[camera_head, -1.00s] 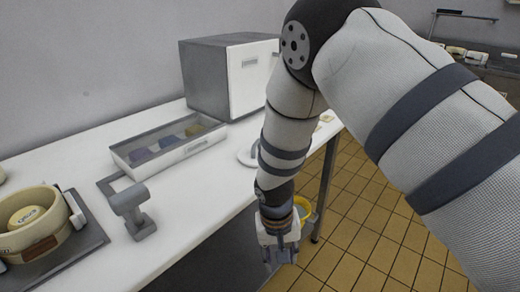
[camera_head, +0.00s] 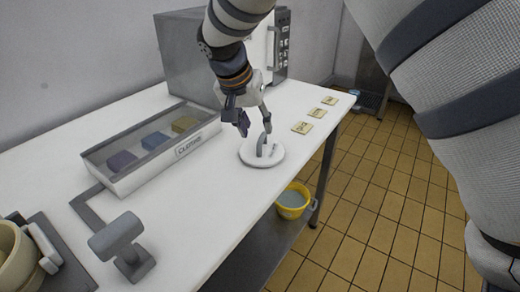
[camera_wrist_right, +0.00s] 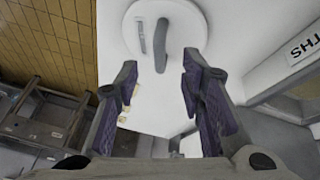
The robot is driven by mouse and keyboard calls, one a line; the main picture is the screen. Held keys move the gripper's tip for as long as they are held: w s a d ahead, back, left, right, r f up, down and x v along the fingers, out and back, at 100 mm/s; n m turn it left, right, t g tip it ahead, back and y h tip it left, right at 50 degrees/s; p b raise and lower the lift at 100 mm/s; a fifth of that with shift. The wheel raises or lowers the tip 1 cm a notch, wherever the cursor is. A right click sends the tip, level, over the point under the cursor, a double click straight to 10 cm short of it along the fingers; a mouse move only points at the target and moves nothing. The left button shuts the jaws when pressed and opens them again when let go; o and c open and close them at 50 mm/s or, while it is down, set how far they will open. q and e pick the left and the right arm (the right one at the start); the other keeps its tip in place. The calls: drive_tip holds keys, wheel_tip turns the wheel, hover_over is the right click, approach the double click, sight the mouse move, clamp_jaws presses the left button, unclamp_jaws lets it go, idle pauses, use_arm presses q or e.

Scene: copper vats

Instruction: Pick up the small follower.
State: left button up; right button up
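The small follower is most likely the white round disc (camera_head: 250,158) with an upright grey handle (camera_head: 262,146), lying on the white table. It also shows at the top of the right wrist view (camera_wrist_right: 190,15), with a small unreadable label beside the handle. My right gripper (camera_head: 255,125) is open and empty just above the disc, its fingers pointing down. In the right wrist view the two fingers (camera_wrist_right: 159,62) are apart, and the handle lies between and just beyond their tips. I cannot tell whether a finger touches it. My left gripper is not in view.
A tray of coloured cloths (camera_head: 203,141) is left of the disc, with a grey stamp-like tool (camera_head: 118,235) nearer. A grey box appliance (camera_head: 185,60) stands behind. Small labelled cards (camera_head: 302,128) lie at right. A yellow bucket (camera_head: 291,212) is below the table edge.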

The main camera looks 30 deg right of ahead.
sight(261, 136)
drive_tip(key=x, duration=0.5)
drive_tip(key=shift+w+d, duration=0.1)
drive_tip(key=shift+r, duration=0.15)
clamp_jaws()
